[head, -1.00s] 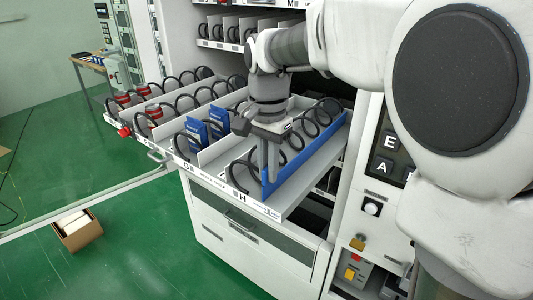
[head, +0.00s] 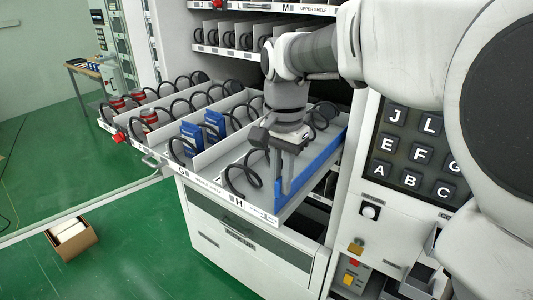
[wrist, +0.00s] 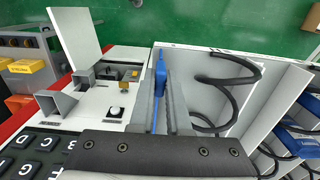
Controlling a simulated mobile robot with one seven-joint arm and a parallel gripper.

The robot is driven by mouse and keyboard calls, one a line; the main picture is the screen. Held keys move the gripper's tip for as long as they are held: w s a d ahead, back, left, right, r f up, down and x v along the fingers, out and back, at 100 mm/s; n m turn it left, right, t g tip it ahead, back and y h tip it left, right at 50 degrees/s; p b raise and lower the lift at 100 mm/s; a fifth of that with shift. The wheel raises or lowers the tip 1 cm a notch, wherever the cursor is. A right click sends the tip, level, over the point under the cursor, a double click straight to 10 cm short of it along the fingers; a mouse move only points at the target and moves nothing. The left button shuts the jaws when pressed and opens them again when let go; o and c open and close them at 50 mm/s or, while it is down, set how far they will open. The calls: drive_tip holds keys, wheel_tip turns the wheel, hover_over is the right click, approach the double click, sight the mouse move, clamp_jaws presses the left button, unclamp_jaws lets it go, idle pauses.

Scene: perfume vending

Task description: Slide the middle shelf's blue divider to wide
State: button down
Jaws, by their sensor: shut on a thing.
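The blue divider (head: 318,168) stands upright on the pulled-out middle shelf (head: 232,192), along the right side of lane H. In the head view it lies close to the shelf's right edge. My gripper (head: 283,178) points down and is shut on the divider near its front end. In the wrist view the gripper's two fingers (wrist: 162,105) sit on either side of the blue divider (wrist: 160,72), close to the tray's side edge. A black spiral coil (head: 243,172) lies in lane H to the left of the divider, apart from it. My arm hides the lane's back part.
Blue boxes (head: 203,134) stand in the lane left of H, and red items (head: 149,117) farther left. The upper shelf (head: 235,42) is above and behind. A keypad panel (head: 412,155) is right of the shelf. A cardboard box (head: 72,235) sits on the green floor.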

drive_tip(key=shift+s+d, duration=0.1)
drive_tip(key=shift+d, duration=0.1)
drive_tip(key=c, duration=0.9)
unclamp_jaws()
drive_tip(key=shift+s+d, duration=0.1)
drive_tip(key=shift+r, duration=0.25)
wheel_tip(320, 180, up, 17)
drive_tip(key=shift+p, duration=0.8)
